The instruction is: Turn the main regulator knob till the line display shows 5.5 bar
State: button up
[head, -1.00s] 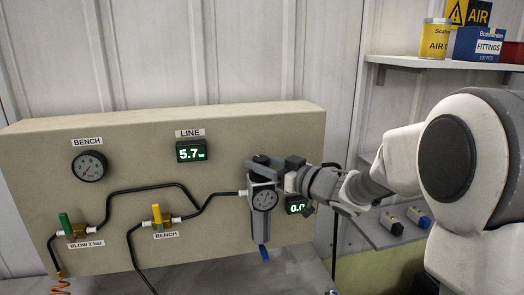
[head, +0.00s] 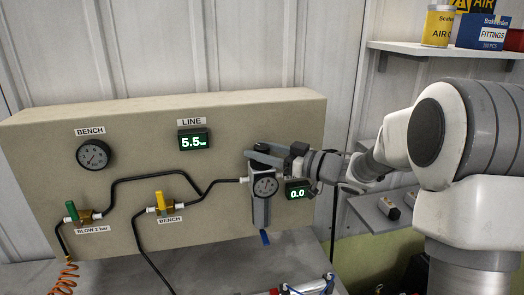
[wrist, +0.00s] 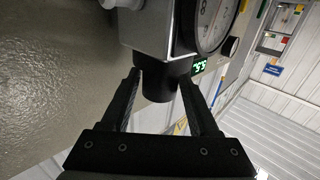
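The line display (head: 194,140) reads 5.5 bar in green in the head view, under the LINE label. The main regulator (head: 262,208) is a grey body with a round gauge (head: 265,187) on its front. Its dark knob (wrist: 160,84) shows in the wrist view between my two fingers. My gripper (head: 268,155) is at the top of the regulator. In the wrist view my gripper (wrist: 161,82) straddles the knob, and its fingertips appear to touch both sides. The knob is mostly hidden by the gripper in the head view.
A small display (head: 297,193) reading 0.0 sits right of the regulator. The BENCH gauge (head: 93,155), a green-handled valve (head: 72,211) and a yellow-handled valve (head: 160,203) are on the panel at left. Shelves (head: 440,51) stand at right.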

jog(key=shift+o, duration=0.9)
jog(key=shift+d, duration=0.15)
jog(key=b+v, duration=0.2)
jog(key=v, duration=1.5)
